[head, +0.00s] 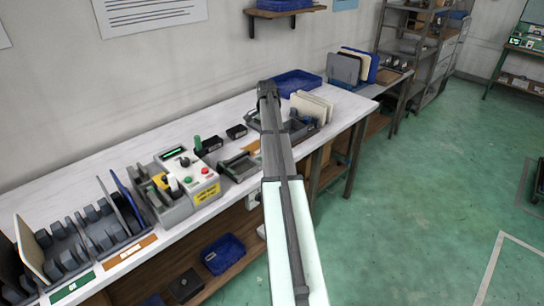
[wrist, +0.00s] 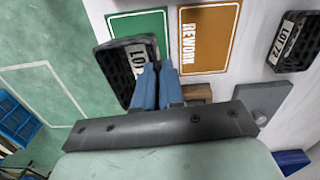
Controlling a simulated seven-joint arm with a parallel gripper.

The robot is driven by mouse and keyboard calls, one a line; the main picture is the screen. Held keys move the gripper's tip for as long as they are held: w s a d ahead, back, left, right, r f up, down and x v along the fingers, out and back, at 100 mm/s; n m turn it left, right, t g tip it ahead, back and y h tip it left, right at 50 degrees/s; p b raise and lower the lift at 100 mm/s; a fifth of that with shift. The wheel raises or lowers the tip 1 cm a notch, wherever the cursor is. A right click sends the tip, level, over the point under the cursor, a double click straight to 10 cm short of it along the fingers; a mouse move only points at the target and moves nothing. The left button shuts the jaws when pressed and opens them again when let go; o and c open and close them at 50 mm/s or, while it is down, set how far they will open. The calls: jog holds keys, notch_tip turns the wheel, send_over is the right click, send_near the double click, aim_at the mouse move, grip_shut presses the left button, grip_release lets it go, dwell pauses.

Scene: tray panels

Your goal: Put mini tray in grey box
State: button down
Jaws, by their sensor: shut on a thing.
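My gripper (wrist: 157,68) has its two blue fingers close together on the near edge of a black mini tray (wrist: 112,55) with a white LOT label, in the wrist view. The tray appears tilted beside a green card; part of it is behind the fingers. In the head view my arm reaches over the far part of the white bench, and the fingers and held tray cannot be made out. A second black mini tray (wrist: 282,62) with a LOT label lies at the right of the wrist view. I cannot tell which container is the grey box.
The green card (wrist: 138,24) and an orange card (wrist: 208,40) lie on the bench. Cream panels (head: 312,106) stand in a rack beside my arm, with a blue bin (head: 292,82) behind. A control box (head: 190,178) and panel racks occupy the bench's left part.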

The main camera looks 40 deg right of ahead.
dwell(0.3)
jog(key=d, duration=0.2)
jog(key=s+d, duration=0.1)
jog(key=shift+r, duration=0.4)
notch_tip(320, 180, up, 4)
jog(key=g, duration=0.1)
send_over(287, 126)
jog(key=s+a, duration=0.2)
jog(key=a, duration=0.1)
jog(key=shift+s+m+g, duration=0.35)
jog(key=shift+m+g, duration=0.05)
jog(key=shift+f, duration=4.3)
jog(key=c, duration=1.2)
grip_release()
